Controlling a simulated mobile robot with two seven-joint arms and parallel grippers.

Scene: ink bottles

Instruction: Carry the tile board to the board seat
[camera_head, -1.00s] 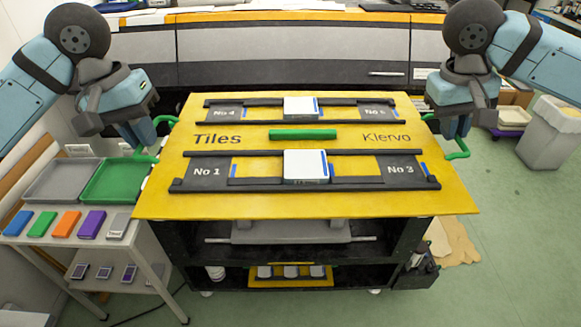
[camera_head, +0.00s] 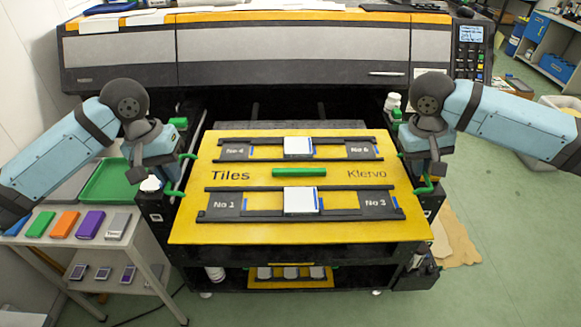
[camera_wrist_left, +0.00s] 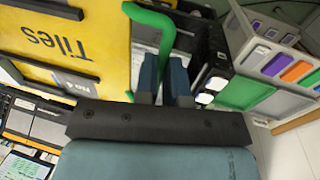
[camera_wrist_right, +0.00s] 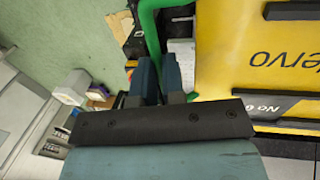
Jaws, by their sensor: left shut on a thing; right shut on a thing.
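The yellow tile board (camera_head: 228,199) is level in the middle of the head view, marked "Tiles" and "Klervo", with dark rails, two white blocks and a green bar. My left gripper (camera_head: 172,172) is shut on the board's left green handle (camera_wrist_left: 150,22). My right gripper (camera_head: 420,172) is shut on the right green handle (camera_wrist_right: 150,30). The board is over a black cart (camera_head: 228,276), whose top is mostly covered by it. The board seat is not clearly visible. I cannot tell whether the board touches the frame beneath it.
A large printer (camera_head: 290,45) stands behind, with a dark recess below its front. A side table (camera_head: 75,250) at the left holds a green tray (camera_head: 112,180) and several coloured blocks. Brown sheets (camera_head: 455,240) lie on the floor at the right, where the green floor is otherwise open.

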